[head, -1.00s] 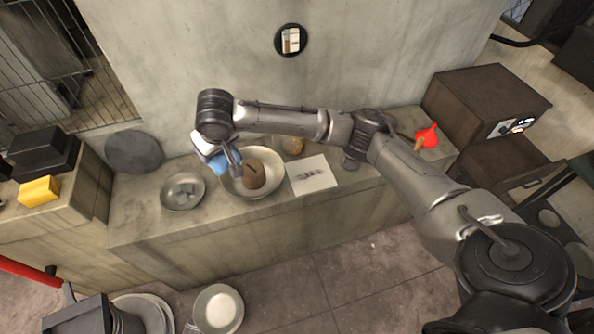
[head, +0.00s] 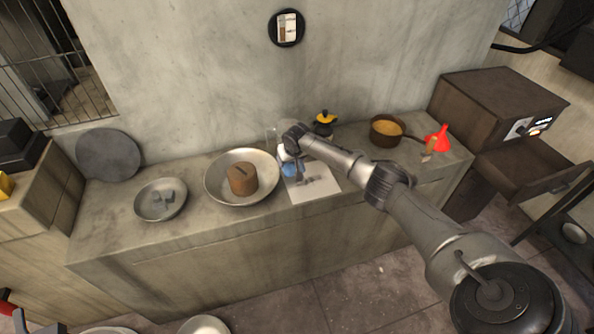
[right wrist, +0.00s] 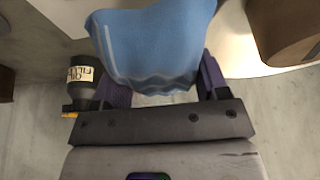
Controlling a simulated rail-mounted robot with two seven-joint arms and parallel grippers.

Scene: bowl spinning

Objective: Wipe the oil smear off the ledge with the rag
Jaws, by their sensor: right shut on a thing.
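My right gripper (head: 291,162) hangs over the ledge (head: 210,228), just right of the large bowl, at the left edge of a white square sheet (head: 318,192). It is shut on the blue rag (head: 289,170). In the right wrist view the rag (right wrist: 150,45) bulges out between the two fingers (right wrist: 160,88). Dark grey smudges (head: 314,181) show on the white sheet; I cannot tell if they are the oil smear. Whether the rag touches the surface is unclear. My left gripper is not in view.
A black and yellow bottle (head: 325,123), a brown pan (head: 386,131) and a red funnel (head: 438,138) stand behind and right. The ledge front is clear.

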